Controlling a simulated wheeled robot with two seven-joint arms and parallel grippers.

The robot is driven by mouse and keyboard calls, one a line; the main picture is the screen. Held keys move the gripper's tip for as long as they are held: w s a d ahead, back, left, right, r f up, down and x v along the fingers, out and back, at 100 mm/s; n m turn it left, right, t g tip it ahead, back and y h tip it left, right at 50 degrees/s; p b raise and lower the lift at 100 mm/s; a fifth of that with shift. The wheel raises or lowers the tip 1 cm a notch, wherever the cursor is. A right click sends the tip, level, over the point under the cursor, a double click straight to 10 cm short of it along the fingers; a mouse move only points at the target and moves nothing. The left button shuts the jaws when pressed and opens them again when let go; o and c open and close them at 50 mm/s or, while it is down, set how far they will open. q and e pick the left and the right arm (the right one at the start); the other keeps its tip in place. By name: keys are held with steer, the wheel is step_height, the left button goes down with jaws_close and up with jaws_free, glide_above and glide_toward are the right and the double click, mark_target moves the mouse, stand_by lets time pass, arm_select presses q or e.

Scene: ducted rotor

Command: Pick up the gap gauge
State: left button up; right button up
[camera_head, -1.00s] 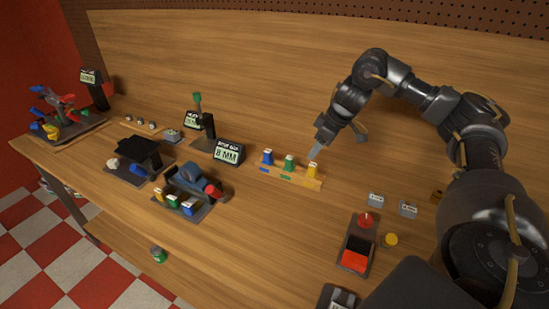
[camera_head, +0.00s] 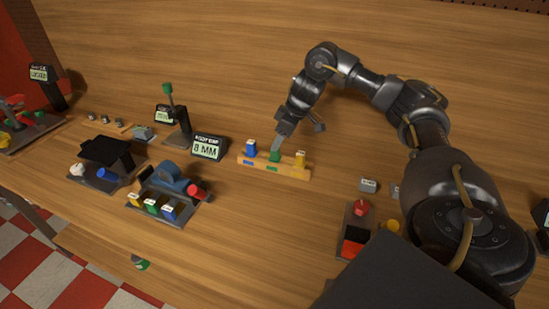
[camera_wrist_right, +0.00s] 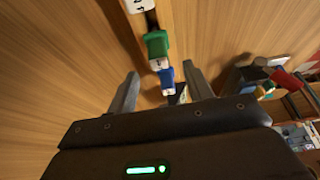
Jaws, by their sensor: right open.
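Three gap gauges stand in a row in a wooden rack (camera_head: 292,172): a blue gauge (camera_head: 251,149), a green gauge (camera_head: 274,156) and a yellow gauge (camera_head: 300,159). My right gripper (camera_head: 278,143) is over the rack, its fingers pointing down by the green gauge. In the right wrist view its two fingers are apart, with the blue gauge (camera_wrist_right: 167,76) showing between them and the green gauge (camera_wrist_right: 157,46) just beyond. No gauge is visibly gripped; whether the fingers touch one cannot be told. My left gripper is not in view.
A display reading 8 MM (camera_head: 208,148) stands left of the rack. A blue clamp-like device (camera_head: 170,178) with a red handle is further left. A black and red box (camera_head: 354,240) lies at the right front. The table in front of the rack is clear.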

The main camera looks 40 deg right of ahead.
mark_target(275, 156)
steer(key=b+x, duration=0.1)
steer(key=x, duration=0.4)
steer(key=shift+d, duration=0.1)
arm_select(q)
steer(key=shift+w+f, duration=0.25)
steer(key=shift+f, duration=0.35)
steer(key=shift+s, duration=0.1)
arm_select(e)
steer(key=shift+r, duration=0.1)
steer(key=c, duration=1.1)
